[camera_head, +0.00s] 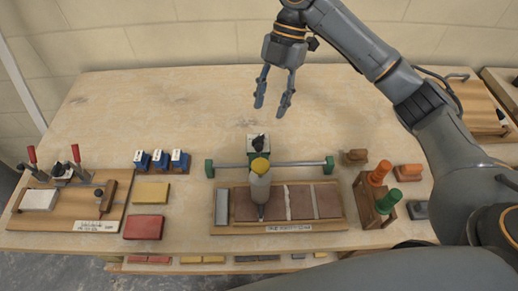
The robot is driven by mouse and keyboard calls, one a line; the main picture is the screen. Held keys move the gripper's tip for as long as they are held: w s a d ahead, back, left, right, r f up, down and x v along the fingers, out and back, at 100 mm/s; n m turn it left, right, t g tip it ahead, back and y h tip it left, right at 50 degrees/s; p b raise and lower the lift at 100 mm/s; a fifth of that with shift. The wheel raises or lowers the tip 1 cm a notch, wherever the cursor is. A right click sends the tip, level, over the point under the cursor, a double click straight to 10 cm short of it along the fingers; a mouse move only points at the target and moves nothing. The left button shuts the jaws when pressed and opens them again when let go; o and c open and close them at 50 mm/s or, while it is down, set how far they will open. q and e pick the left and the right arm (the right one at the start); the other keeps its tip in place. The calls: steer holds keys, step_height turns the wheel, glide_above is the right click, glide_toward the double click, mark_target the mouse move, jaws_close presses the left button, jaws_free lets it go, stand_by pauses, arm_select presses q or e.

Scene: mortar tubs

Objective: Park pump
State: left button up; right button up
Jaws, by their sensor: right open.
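I cannot tell for sure which thing is the pump. A grey bottle-like tool with a yellow cap (261,182) stands over the wooden tray of brown tiles (290,228), its tip down near the tiles. Just behind it a small green-and-white stand with a black top (257,144) sits at the middle of a grey bar with green ends (300,164). My right gripper (270,108) hangs open and empty, fingers down, above the table behind these things. It touches nothing that I can see. My left gripper is out of view.
Blue blocks (160,162), a yellow slab (150,192) and a red slab (143,228) lie left of the tray. A board with red-handled clamps (72,200) is far left. A wooden rack with orange and green cylinders (372,200) stands right. The table's back left is clear.

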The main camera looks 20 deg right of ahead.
mark_target(259, 153)
steer(key=p+x, duration=0.1)
steer(key=x, duration=0.5)
steer(key=p+x, duration=0.1)
steer(key=x, duration=0.6)
steer(key=shift+s, duration=0.25)
steer(key=shift+f, duration=0.3)
steer(key=shift+a, duration=0.1)
jaws_close()
